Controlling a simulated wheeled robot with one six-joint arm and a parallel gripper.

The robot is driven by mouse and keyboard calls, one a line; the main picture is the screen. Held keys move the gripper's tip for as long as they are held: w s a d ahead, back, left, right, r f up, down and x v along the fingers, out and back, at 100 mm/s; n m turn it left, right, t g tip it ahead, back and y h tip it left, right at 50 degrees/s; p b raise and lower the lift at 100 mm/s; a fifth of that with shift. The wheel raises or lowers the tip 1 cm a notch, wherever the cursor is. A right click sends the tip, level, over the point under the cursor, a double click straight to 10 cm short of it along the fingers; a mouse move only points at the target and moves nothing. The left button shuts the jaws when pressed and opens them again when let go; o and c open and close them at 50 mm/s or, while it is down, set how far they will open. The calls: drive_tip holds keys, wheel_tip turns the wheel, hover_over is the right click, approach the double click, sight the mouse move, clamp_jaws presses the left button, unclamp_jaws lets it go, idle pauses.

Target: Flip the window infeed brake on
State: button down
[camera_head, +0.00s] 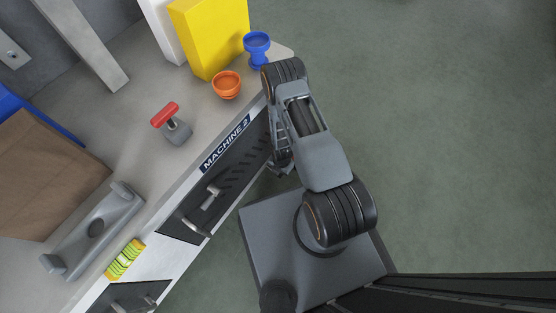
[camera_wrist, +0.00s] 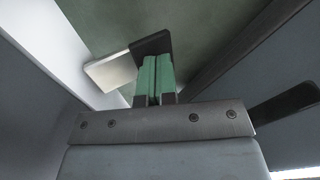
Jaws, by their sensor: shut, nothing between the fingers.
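No part in view is marked as the window infeed brake, and I cannot tell which part it is. A grey fixture with a red handle (camera_head: 165,115) stands on the counter. Below the "MACHINE 2" label (camera_head: 226,143), a dark front panel (camera_head: 178,222) carries a grey lever-like part (camera_head: 211,198) and a bar handle (camera_head: 195,228). In the wrist view my gripper (camera_wrist: 157,58) has its green fingers together, with nothing between them. A pale plate (camera_wrist: 111,71) and a dark block (camera_wrist: 151,43) show just beyond the fingertips. In the head view my arm hangs beside the counter's front and mostly hides the gripper.
The counter (camera_head: 135,85) holds a yellow box (camera_head: 212,38), an orange bowl (camera_head: 227,85), a blue cup (camera_head: 257,47), a long grey fixture (camera_head: 112,212) and a yellow-green block (camera_head: 125,258). A brown box (camera_head: 45,175) is at left. Open floor (camera_head: 450,130) lies right.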

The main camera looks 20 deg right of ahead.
drive_tip(key=shift+s+d+f, duration=0.2)
drive_tip(key=shift+s+f, duration=0.1)
drive_tip(key=shift+f, duration=0.05)
drive_tip(key=s+d+r+p, duration=0.1)
drive_tip(key=s+r+p, duration=0.1)
drive_tip(key=r, duration=0.4)
drive_tip(key=s+d+r+p, duration=0.2)
drive_tip(key=r+p, duration=0.3)
drive_tip(key=r, duration=0.2)
drive_tip(key=shift+s+d, duration=0.2)
drive_tip(key=shift+s, duration=0.15)
drive_tip(key=shift+r+p, duration=0.1)
drive_tip(key=shift+p, duration=0.2)
